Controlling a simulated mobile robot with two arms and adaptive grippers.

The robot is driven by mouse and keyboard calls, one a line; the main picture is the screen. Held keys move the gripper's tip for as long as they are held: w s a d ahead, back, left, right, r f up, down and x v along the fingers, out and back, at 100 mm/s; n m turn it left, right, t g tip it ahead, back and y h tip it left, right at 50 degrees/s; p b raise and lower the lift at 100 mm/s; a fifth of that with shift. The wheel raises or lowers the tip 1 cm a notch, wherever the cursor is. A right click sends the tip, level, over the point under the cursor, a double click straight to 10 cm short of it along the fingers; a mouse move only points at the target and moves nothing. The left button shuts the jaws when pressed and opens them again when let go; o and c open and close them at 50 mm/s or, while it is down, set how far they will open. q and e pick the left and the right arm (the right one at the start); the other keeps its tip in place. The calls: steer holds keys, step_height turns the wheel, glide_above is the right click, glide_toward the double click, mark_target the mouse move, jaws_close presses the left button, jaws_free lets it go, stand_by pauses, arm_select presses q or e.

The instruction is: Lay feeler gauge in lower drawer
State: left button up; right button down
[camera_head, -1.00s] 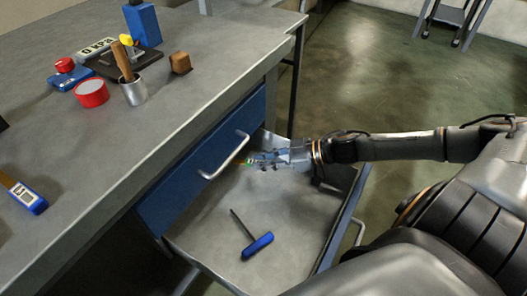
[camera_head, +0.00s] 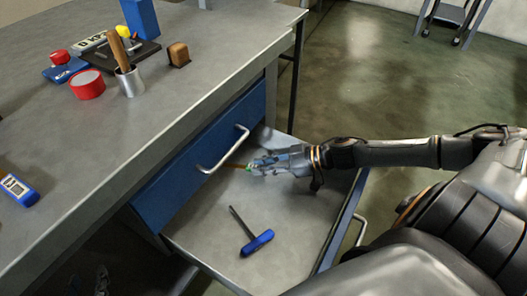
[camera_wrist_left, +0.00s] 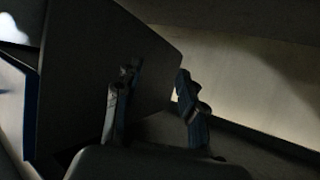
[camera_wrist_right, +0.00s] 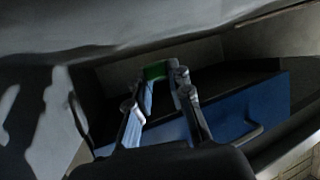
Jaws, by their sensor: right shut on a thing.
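The lower drawer (camera_head: 190,238) stands pulled out below the bench, its grey floor mostly bare. My right gripper (camera_head: 256,167) is over its far part, shut on the feeler gauge (camera_head: 237,165), a small piece with a green part and a thin orange-brown end pointing left. The gauge's green part shows between the fingertips in the right wrist view (camera_wrist_right: 155,71); the fingers hide the rest. I cannot tell whether it touches the drawer floor. My left gripper (camera_head: 101,284) is low at the lower left below the bench edge. Its fingers stand apart and empty in the left wrist view (camera_wrist_left: 155,80).
A blue T-handle key (camera_head: 257,242) lies on the drawer floor nearer me. The closed upper drawer's handle (camera_head: 225,152) juts out close to the gauge. On the bench are a red tape roll (camera_head: 87,84), a metal cup (camera_head: 130,82) and a blue meter (camera_head: 18,189).

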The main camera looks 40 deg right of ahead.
arm_select(q)
steer(key=shift+w+r, duration=0.15)
steer(key=shift+r, duration=0.2)
arm_select(e)
steer(key=shift+f, duration=0.4)
steer(key=c, duration=1.2)
jaws_free()
steer(key=shift+s+f, duration=0.1)
steer(key=shift+s, duration=0.05)
